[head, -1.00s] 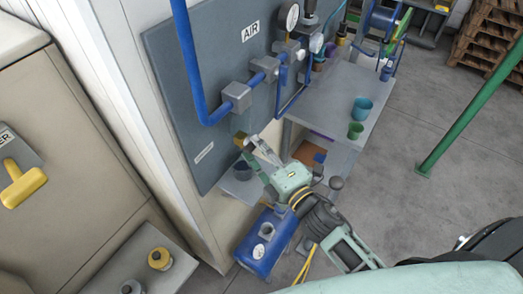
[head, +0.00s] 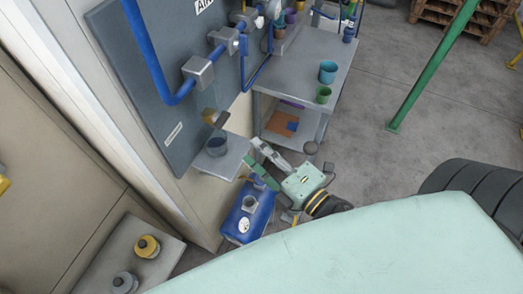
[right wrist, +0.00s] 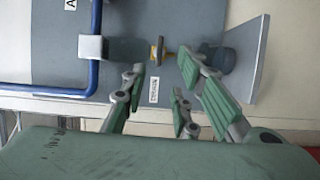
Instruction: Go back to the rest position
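The brush (head: 213,117), with a dark end and a tan end, is at the grey wall panel just above a dark cup (head: 217,146). The cup stands on a small grey shelf (head: 228,160). Both also show in the right wrist view, the brush (right wrist: 157,50) against the panel and the cup (right wrist: 216,60) right of it. I cannot tell what holds the brush up. My right gripper (head: 255,161) is to the right of the shelf, apart from brush and cup. In the right wrist view its fingers (right wrist: 163,88) are spread with nothing between them. My left gripper is out of view.
A blue tank (head: 247,213) stands below my right gripper. A grey bench (head: 300,62) with a blue cup (head: 327,72) and a green cup (head: 323,94) is behind it. A green post (head: 433,65) and a black tyre (head: 478,190) are at right, with bare floor between.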

